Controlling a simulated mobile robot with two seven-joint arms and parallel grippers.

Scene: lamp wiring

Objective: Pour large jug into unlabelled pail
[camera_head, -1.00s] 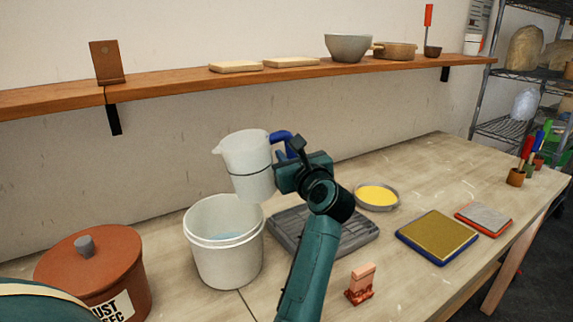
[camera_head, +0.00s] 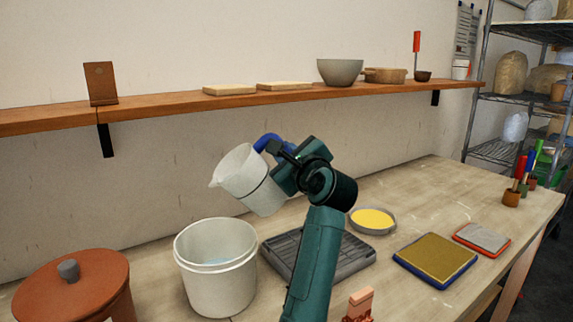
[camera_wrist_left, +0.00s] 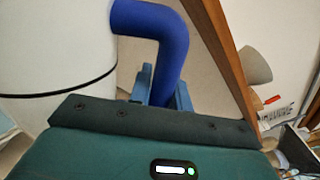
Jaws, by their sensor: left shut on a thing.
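The large white jug (camera_head: 245,178) with a blue handle (camera_head: 268,141) is held in the air, tipped to the left with its spout low on that side. My left gripper (camera_head: 280,150) is shut on the handle; the left wrist view shows the blue handle (camera_wrist_left: 172,45) between its fingers, beside the white jug wall (camera_wrist_left: 50,50). The plain white pail (camera_head: 218,288) stands upright on the table below the jug, with some pale blue liquid inside. The spout is above the pail's opening. I see no stream from it. My right gripper is not in view.
A lidded brown crock (camera_head: 75,290) stands left of the pail. A grey ribbed tray (camera_head: 345,262) is close on its right, then a dish of yellow (camera_head: 373,220) and a gold-topped slab (camera_head: 435,258). A wooden shelf (camera_head: 160,108) runs along the wall behind.

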